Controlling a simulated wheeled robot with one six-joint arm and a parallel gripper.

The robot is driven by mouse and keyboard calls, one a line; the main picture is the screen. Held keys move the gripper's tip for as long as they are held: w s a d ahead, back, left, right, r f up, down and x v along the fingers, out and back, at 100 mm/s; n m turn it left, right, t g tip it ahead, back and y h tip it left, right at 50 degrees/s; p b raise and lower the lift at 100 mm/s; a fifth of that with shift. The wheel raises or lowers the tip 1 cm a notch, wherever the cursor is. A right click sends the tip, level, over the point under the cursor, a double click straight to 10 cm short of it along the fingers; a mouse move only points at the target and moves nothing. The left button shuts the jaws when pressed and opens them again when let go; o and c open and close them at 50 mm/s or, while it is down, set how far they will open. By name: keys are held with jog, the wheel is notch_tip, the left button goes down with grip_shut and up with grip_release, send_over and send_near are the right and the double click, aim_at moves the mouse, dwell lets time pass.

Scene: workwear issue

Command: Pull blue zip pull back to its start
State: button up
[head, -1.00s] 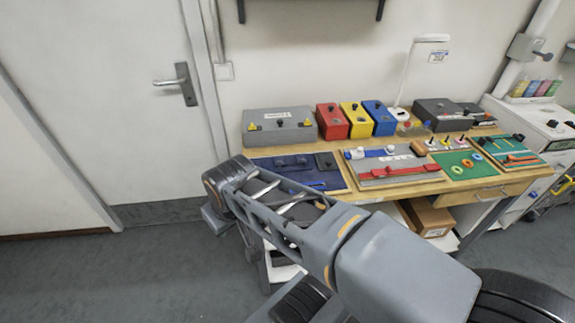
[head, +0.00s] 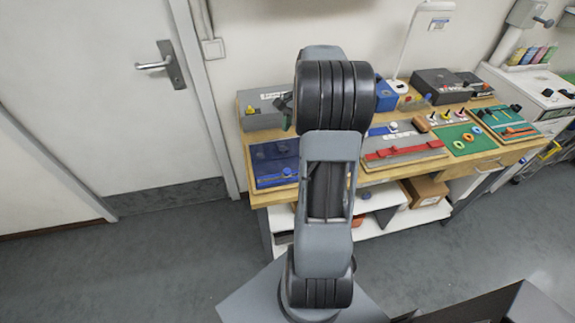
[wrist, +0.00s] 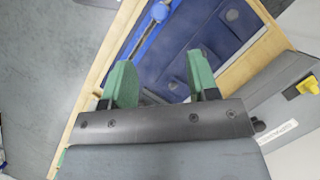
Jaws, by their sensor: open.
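The dark blue board (head: 264,160) lies at the left end of the workbench, partly hidden behind my arm in the head view. In the wrist view the blue board (wrist: 228,50) fills the top middle inside a wooden edge. A bright blue strip with a grey rod-like line runs slantwise across it. A bright blue piece (wrist: 160,11), which may be the zip pull, shows at the top edge. My gripper (wrist: 162,66) has green fingers spread apart with nothing between them, and the board shows beyond. In the head view it is mostly hidden behind my arm.
A grey box (head: 262,108) stands behind the blue board, and a blue box (head: 387,96) stands right of my arm. A grey board with a red strap (head: 405,150) and a green board (head: 466,140) lie further right. Open floor and a door are left.

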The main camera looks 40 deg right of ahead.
aim_at(287, 170)
jog(key=x, duration=1.3)
jog(key=shift+s+f+p, duration=0.15)
jog(key=shift+f+p, duration=0.25)
grip_shut()
